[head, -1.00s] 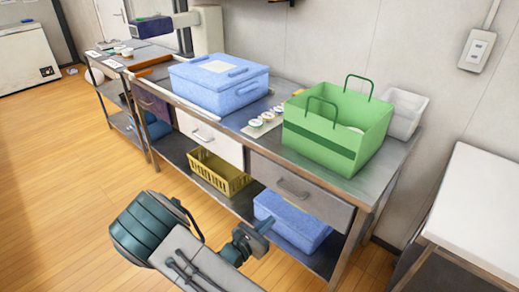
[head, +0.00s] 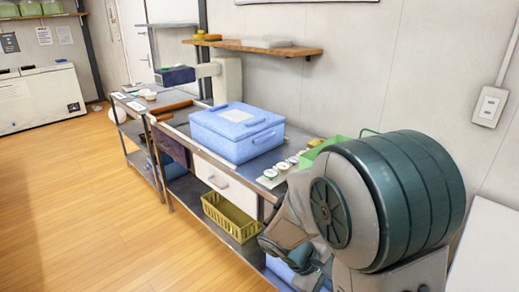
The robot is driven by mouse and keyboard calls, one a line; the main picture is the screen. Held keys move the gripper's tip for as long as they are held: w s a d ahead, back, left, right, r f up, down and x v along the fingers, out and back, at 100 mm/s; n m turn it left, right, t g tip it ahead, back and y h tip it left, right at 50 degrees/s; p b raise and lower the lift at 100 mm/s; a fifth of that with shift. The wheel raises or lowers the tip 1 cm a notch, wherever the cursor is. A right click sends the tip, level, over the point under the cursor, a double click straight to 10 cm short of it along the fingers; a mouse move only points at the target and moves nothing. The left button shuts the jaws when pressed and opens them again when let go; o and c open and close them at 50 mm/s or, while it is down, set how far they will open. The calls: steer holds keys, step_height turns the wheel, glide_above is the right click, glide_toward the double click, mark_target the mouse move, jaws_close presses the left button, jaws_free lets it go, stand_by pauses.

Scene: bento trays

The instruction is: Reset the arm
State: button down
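My arm (head: 395,205) is folded up close to the camera at the lower right, its large teal-and-grey joint filling much of that side. Smaller grey and dark links (head: 290,228) show just left of the big joint, in front of the counter. My gripper's fingers cannot be made out clearly among these links, so whether they are open or shut does not show. I see nothing held. The arm hides most of the green bag (head: 312,152) and the right end of the counter.
A lidded blue box (head: 237,135) stands on the metal counter, with several small round items (head: 282,167) beside it. A yellow basket (head: 230,216) is on the lower shelf. A wooden wall shelf (head: 252,51) hangs above. The wooden floor at left is clear.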

steer(key=s+a+r+m+t+y+p, duration=0.1)
steer(key=s+r+m+t+y, duration=0.1)
steer(key=r, duration=0.4)
steer(key=s+a+r+m+t+y+p, duration=0.1)
steer(key=s+r+m+t+y, duration=0.1)
steer(key=s+r+m+y, duration=0.3)
step_height(320, 180, up, 2)
steer(key=shift+s+a+r+m+y, duration=0.2)
steer(key=shift+m+y, duration=0.4)
steer(key=shift+m, duration=0.5)
